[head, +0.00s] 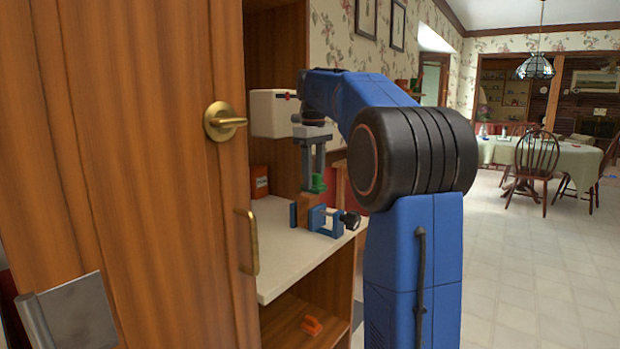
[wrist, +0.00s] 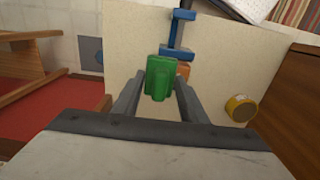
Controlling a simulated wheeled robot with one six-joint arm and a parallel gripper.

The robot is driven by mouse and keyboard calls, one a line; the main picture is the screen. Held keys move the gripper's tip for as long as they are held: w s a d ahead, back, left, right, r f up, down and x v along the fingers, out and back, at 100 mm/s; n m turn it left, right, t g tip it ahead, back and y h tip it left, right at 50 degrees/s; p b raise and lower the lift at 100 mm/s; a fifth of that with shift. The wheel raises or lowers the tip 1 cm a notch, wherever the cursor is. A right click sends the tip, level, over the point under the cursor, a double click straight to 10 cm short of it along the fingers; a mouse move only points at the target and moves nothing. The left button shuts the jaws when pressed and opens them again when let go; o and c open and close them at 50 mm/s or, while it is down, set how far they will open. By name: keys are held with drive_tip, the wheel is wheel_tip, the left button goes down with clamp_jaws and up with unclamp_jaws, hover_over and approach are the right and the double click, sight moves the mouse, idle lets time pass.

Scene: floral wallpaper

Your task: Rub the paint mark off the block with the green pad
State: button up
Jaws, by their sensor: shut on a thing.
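My gripper (head: 313,181) is shut on the green pad (head: 319,184) and holds it upright above the pale counter (head: 277,250). In the wrist view the green pad (wrist: 160,76) sits between my two fingers. A blue vise (head: 325,221) with a black knob (head: 350,220) stands on the counter below. A brown-orange block (head: 308,207) stands at the vise, just under the pad. In the wrist view an orange part of the block (wrist: 184,69) shows beside the blue vise (wrist: 178,44), partly hidden by the pad. I cannot tell whether pad and block touch. No paint mark is visible.
A wooden door (head: 130,150) with brass handles stands close on the left. An orange-red box (head: 259,182) is at the back of the counter. A small orange thing (head: 312,326) lies on the lower shelf. A yellow round thing (wrist: 240,107) is on the right in the wrist view.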

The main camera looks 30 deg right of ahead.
drive_tip(key=shift+w+d, duration=0.1)
drive_tip(key=shift+d, duration=0.05)
drive_tip(key=shift+s+a+f, duration=0.1)
drive_tip(key=shift+s+a, duration=0.2)
drive_tip(key=shift+a, duration=0.45)
drive_tip(key=shift+s+a+f, duration=0.1)
drive_tip(key=shift+s+a, duration=0.2)
drive_tip(key=shift+a, duration=0.4)
drive_tip(key=a, duration=0.1)
drive_tip(key=s+a, duration=0.1)
drive_tip(key=shift+a+r, duration=0.15)
drive_tip(key=shift+a, duration=0.25)
wheel_tip(320, 180, up, 6)
drive_tip(key=shift+r, duration=0.1)
